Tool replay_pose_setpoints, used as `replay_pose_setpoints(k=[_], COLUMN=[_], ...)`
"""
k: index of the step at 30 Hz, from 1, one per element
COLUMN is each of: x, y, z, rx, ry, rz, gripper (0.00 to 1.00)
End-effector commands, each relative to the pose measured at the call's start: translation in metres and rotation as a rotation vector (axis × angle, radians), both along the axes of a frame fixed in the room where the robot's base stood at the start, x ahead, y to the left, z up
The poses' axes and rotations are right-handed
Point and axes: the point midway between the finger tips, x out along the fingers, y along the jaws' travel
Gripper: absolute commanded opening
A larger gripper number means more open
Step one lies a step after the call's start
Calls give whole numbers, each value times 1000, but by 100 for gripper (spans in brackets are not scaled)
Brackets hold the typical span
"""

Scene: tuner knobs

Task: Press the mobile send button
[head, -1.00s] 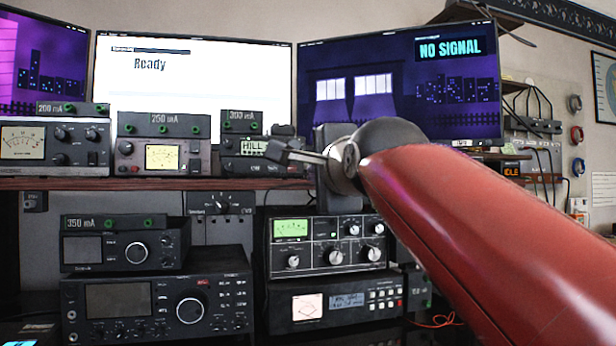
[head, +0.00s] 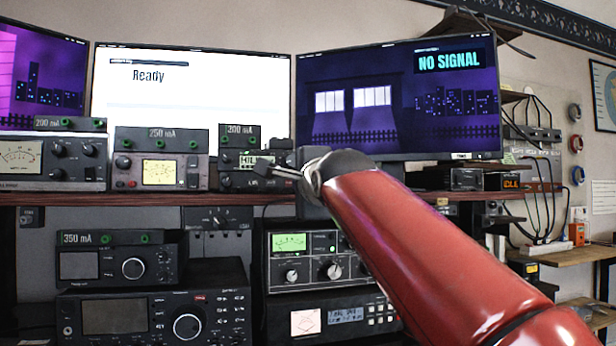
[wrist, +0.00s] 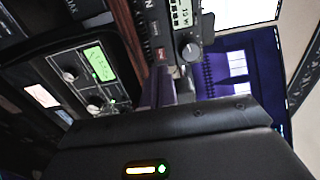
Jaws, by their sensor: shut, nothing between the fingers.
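A small radio (head: 237,181) with a lit greenish display stands on the brown shelf, below the white screen. It looks like the mobile set, but I cannot read a send label on it. My gripper (head: 274,170) is shut and empty, its tips in front of this radio's right part. In the wrist view my gripper's fingers (wrist: 178,88) point up toward the radio's face (wrist: 181,20), near a grey knob (wrist: 190,52) and a small reddish button (wrist: 161,54). I cannot tell whether the tips touch the face. Part of the radio is hidden behind the gripper.
The brown shelf edge (head: 160,199) runs just below the radio. A meter unit (head: 161,171) stands close on its left. A radio with a green meter (head: 289,243) sits below the shelf. The right monitor (head: 398,105) rises behind my arm.

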Motion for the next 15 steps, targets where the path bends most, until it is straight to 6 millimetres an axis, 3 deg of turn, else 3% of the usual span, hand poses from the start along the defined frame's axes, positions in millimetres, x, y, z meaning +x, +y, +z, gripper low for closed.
replay_pose_setpoints(k=[6,15], x=[36,50], y=[10,14], z=[2,0], rx=[1,1], ry=[0,-1], rz=[0,0], gripper=[0,0])
